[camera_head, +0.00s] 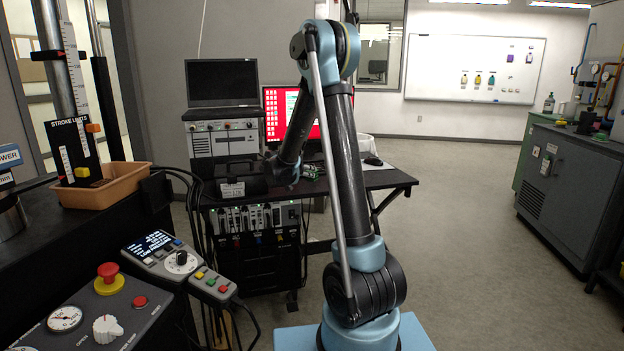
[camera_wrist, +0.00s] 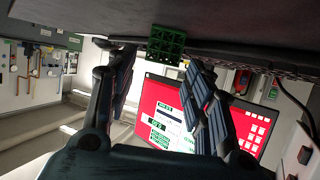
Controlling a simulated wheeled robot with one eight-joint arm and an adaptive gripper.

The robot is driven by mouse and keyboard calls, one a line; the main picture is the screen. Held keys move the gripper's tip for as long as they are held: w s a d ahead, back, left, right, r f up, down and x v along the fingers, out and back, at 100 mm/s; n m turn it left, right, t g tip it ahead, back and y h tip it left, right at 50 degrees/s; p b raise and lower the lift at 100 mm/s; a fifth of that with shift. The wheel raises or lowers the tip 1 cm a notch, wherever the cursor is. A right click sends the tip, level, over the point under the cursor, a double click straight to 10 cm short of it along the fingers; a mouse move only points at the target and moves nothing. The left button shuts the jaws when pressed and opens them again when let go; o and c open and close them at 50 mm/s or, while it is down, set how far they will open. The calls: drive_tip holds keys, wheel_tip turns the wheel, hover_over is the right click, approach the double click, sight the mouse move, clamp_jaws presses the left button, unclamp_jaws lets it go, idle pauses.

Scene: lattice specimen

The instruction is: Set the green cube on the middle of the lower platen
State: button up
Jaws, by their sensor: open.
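The green lattice cube (camera_wrist: 167,44) shows beyond my fingertips in the wrist view, against the dark table surface; that view is turned over. In the head view a small green patch (camera_head: 312,172) on the table beside my arm fits it, partly hidden. My gripper (camera_wrist: 160,68) is open, its two dark ribbed fingers spread either side of the cube's direction, with nothing between them. In the head view its end is small and dark over the table. I cannot make out the lower platen; only a grey round part (camera_head: 12,218) shows at the left edge.
The table (camera_head: 385,180) carries a laptop on instruments (camera_head: 222,138), a red-screened monitor (camera_head: 275,112) and a mouse. At left stand a control console (camera_head: 100,310), a brown bin (camera_head: 105,185) and the machine's columns (camera_head: 62,60). The floor at right is clear.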

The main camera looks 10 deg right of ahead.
drive_tip(key=shift+x, duration=3)
drive_tip(key=shift+w+r, duration=0.1)
drive_tip(key=shift+r, duration=0.05)
drive_tip(key=c, duration=0.8)
